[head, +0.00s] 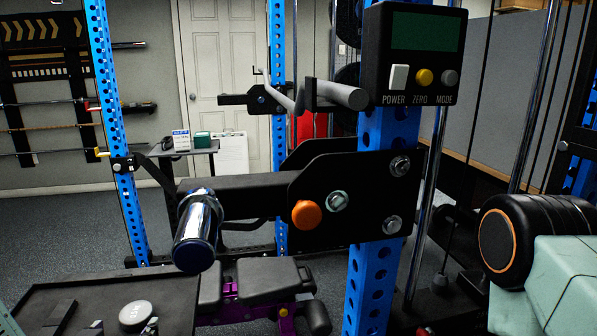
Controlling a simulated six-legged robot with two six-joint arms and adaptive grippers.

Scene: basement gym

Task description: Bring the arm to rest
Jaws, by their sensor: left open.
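My left gripper (58,312) shows low at the left edge as a dark shape, seen only in part. It is open, and I see nothing held between its fingers. It is over or beside a dark flat tray-like surface (165,288), and I cannot tell whether it touches it. My right gripper is not in view.
A blue rack upright (370,285) stands close ahead with a black bracket, an orange knob (306,214) and a chrome-ended arm (199,235) reaching left. A control box (414,55) sits on top. A grey-padded bench (268,276) is below. Open floor (60,228) lies left.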

